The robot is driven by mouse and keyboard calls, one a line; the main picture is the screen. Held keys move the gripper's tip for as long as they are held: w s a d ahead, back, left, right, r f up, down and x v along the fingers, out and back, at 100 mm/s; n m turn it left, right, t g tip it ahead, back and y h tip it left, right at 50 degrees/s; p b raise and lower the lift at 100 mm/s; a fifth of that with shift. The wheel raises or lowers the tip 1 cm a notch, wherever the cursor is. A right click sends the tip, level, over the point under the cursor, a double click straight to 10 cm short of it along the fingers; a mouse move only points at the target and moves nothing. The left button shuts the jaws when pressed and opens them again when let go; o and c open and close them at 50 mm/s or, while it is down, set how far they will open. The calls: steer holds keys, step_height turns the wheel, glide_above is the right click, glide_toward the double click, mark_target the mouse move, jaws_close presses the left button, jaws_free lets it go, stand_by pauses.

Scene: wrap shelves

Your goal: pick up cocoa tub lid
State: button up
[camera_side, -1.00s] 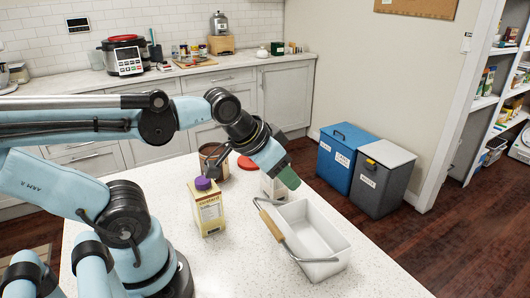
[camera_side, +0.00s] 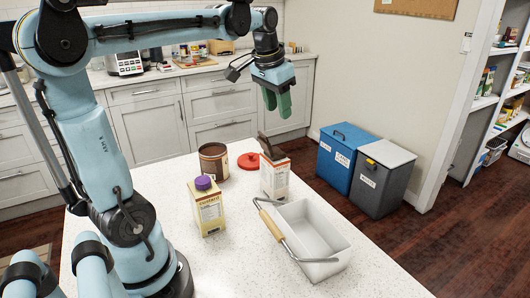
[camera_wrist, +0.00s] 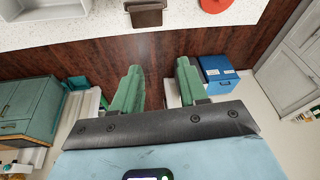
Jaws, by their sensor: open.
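The cocoa tub lid, a flat red disc (camera_side: 249,160) with a small knob, lies on the white counter. In the side view it is just right of the open brown tub (camera_side: 213,162) and behind a white and red carton (camera_side: 274,178). The red lid (camera_wrist: 216,4) is cut off by the top edge of the wrist view. My gripper (camera_side: 277,104) is raised above the counter, with green fingers pointing down. It is apart from the lid, above and to its right in the side view. In the wrist view my gripper (camera_wrist: 160,84) is open and empty.
The carton has a dark upright flap or piece (camera_side: 268,147) on top. A yellow carton with a purple cap (camera_side: 207,207) stands nearer the front. A white caddy (camera_side: 329,246) with a wooden-grip handle sits at the right. Blue and grey bins (camera_side: 384,180) stand on the floor beyond.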

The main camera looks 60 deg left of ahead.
steer(key=w+a+f+g, duration=0.1)
steer(key=w+a+g, duration=0.1)
steer(key=a, duration=0.7)
steer(key=n+g+h, duration=0.1)
glide_above(250, 154)
step_height(250, 154, down, 4)
steer(key=r, duration=0.1)
steer(key=f, duration=1.2)
steer(key=shift+s+a+f, duration=0.2)
steer(key=shift+s+f, duration=0.05)
steer(key=shift+f, duration=0.15)
steer(key=shift+w+d+f, duration=0.1)
steer(key=shift+w+f, duration=0.05)
steer(key=shift+f, duration=1.25)
steer(key=shift+w+d+f, duration=0.1)
steer(key=shift+w+f, duration=0.05)
steer(key=shift+f, duration=1.2)
jaws_close()
